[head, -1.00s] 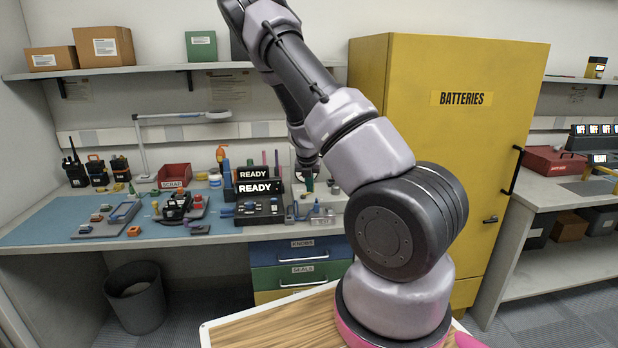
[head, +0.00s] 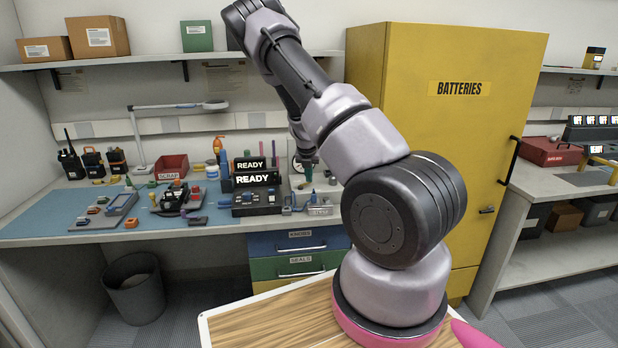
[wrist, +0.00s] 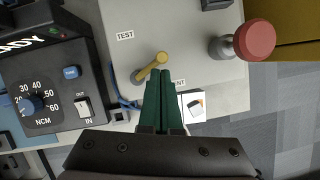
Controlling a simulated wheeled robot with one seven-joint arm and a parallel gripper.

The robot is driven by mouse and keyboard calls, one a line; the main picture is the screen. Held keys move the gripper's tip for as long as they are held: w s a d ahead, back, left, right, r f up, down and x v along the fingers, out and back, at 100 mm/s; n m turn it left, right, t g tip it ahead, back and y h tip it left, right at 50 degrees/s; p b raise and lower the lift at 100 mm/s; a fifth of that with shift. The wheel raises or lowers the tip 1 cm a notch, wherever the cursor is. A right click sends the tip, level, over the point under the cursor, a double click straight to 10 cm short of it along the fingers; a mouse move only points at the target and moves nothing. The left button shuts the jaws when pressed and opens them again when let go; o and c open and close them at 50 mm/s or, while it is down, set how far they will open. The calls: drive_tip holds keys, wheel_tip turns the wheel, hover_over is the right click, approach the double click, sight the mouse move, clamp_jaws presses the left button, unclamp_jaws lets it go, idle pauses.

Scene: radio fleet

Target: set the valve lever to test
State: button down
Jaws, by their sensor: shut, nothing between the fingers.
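The yellow valve lever (wrist: 152,66) is in the wrist view on a pale plate. Its grey-based end is at the lower left and its rounded end points up and to the right. The TEST label (wrist: 125,35) is above and left of it. A second label (wrist: 180,83), at the lower right, reads "ENT", its first letter hidden by my gripper. My gripper (wrist: 159,73) is shut and empty, its green fingertips just below the lever; I cannot tell whether they touch it. In the head view my gripper (head: 309,168) is small, over the bench's right part.
A red knob (wrist: 254,39) on a grey post stands right of the lever. A black READY unit (wrist: 42,80) with a dial is at the left. A blue cable (wrist: 125,102) lies beside the plate. The yellow BATTERIES cabinet (head: 450,140) stands right of the bench.

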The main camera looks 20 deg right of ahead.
drive_tip(key=shift+w+d+n+y, duration=0.1)
drive_tip(key=shift+w+n+y, duration=0.1)
drive_tip(key=shift+n, duration=0.35)
drive_tip(key=shift+w+d+n+y, duration=0.1)
drive_tip(key=shift+n+y, duration=0.1)
drive_tip(key=shift+n, duration=0.35)
drive_tip(key=shift+w+d+n+t+y, duration=0.15)
drive_tip(key=shift+n+y, duration=0.1)
drive_tip(key=shift+n, duration=0.35)
drive_tip(key=shift+w+n+t+y, duration=0.15)
drive_tip(key=shift+n+y, duration=0.1)
drive_tip(key=shift+n, duration=0.35)
drive_tip(key=n, duration=0.2)
drive_tip(key=w+n+y, duration=0.1)
drive_tip(key=n, duration=0.1)
drive_tip(key=shift+w+n+y, duration=0.2)
drive_tip(key=shift+n+y, duration=0.1)
drive_tip(key=shift+a, duration=0.2)
drive_tip(key=shift+s, duration=0.1)
drive_tip(key=shift+s+a, duration=0.4)
drive_tip(key=shift+s, duration=0.2)
